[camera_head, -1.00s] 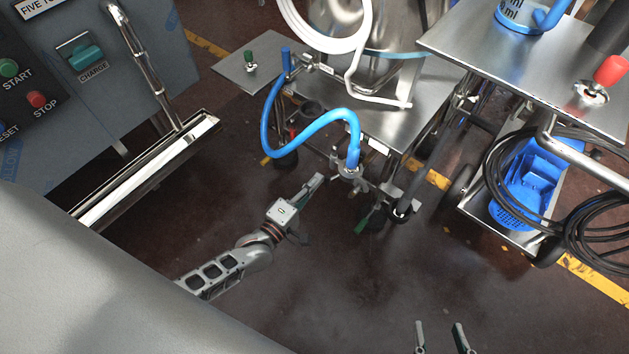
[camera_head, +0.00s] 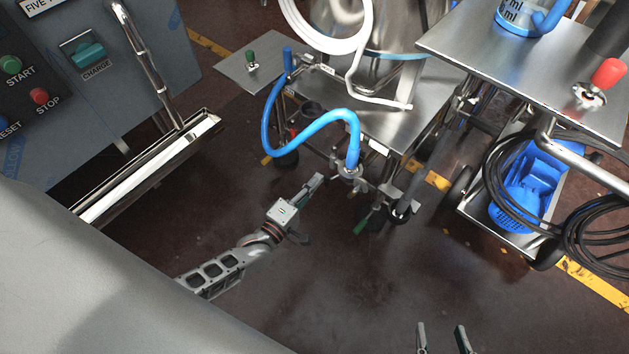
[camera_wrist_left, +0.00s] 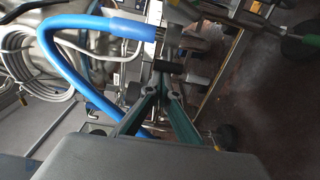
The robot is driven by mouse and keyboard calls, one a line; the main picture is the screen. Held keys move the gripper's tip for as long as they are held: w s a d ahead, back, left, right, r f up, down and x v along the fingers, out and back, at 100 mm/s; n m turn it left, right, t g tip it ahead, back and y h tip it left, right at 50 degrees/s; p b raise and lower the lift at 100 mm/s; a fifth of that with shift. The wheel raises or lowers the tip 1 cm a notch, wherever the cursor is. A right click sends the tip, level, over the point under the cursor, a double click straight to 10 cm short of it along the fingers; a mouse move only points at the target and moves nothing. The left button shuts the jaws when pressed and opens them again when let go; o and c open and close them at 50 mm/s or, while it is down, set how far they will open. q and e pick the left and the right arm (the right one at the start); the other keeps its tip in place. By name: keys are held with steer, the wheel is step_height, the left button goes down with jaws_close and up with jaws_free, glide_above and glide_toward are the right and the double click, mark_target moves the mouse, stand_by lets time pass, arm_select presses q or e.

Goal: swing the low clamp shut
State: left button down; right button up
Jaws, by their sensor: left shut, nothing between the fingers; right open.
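The low clamp (camera_head: 350,171) is a small metal fitting at the lower end of the blue hose (camera_head: 325,121), at the cart's front edge. In the left wrist view the blue hose (camera_wrist_left: 100,24) ends in this metal fitting (camera_wrist_left: 172,34). My left gripper (camera_head: 318,180) is shut and empty, just left of the clamp, with a small gap in the head view. In the left wrist view its fingertips (camera_wrist_left: 161,74) meet just below the fitting. Whether they touch it, and how far the clamp is open, I cannot tell. My right gripper (camera_head: 441,334) is open and empty at the bottom edge.
A green-handled valve (camera_head: 362,224) hangs low, right of the clamp. The steel cart (camera_head: 400,117) with a tank stands behind. Another cart (camera_head: 540,75) with black coiled cable (camera_head: 492,185) is at right. A grey control cabinet (camera_head: 120,90) is at left. The floor in front is clear.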

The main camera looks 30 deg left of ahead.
arm_select(q)
steer(key=shift+s+d+f+h, duration=0.15)
steer(key=shift+s+d+h, duration=0.1)
steer(key=shift+s+d, duration=0.25)
steer(key=shift+s+d+f+h, duration=0.1)
steer(key=shift+s+d+h, duration=0.2)
steer(key=shift+d, duration=0.4)
steer(key=s+a, duration=0.3)
steer(key=s, duration=0.2)
steer(key=shift+s+a+r+y, duration=0.25)
steer(key=shift+s+y, duration=0.1)
steer(key=shift+s, duration=0.05)
